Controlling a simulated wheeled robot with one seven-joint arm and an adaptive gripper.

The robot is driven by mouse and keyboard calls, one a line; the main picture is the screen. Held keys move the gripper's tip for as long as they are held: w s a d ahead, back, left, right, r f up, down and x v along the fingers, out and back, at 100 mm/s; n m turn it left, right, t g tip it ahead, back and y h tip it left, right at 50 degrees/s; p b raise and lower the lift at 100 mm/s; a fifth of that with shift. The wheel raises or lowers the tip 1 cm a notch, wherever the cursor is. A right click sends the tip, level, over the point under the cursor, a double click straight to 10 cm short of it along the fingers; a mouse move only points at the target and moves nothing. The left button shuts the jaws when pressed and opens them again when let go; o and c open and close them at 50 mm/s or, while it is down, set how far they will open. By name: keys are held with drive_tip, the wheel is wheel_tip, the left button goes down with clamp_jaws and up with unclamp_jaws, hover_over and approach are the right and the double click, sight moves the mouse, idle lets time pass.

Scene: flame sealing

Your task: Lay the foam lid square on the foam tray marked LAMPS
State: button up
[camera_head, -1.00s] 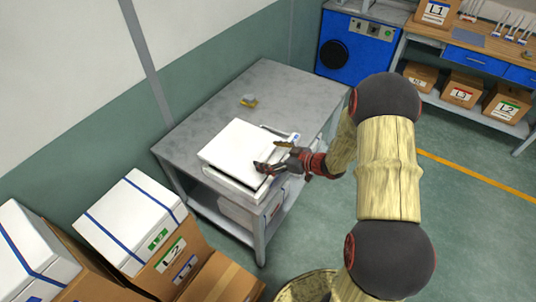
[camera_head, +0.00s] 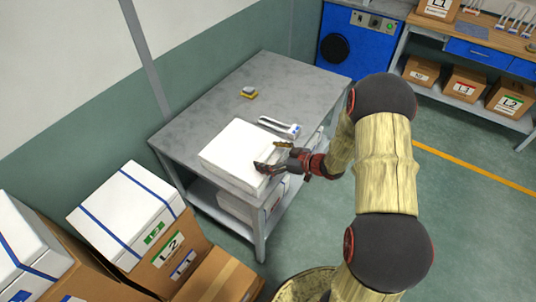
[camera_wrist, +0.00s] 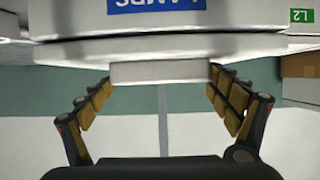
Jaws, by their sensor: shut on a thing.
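The white foam lid (camera_head: 237,148) lies over the white foam tray (camera_head: 226,178) on the grey table, and the two look nearly lined up in the head view. In the wrist view, the lid (camera_wrist: 160,47) shows as a pale slab against the tray (camera_wrist: 235,18), which bears a blue LAMPS label (camera_wrist: 155,5) cut off by the picture's edge. My gripper (camera_head: 270,167) is at the lid's right side, shut on the lid's small tab (camera_wrist: 160,72), which sits between the fingertips. I cannot tell whether the lid is fully seated all round.
A blue-and-white handled tool (camera_head: 281,127) lies on the table (camera_head: 290,85) close behind the tray. Strapped white boxes (camera_head: 125,210) and cartons stand at the lower left. The table's back is mostly clear.

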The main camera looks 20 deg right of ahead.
drive_tip(key=o, duration=0.9)
wheel_tip(320, 180, up, 7)
drive_tip(key=p, duration=0.6)
drive_tip(key=shift+r, duration=0.1)
idle(0.7)
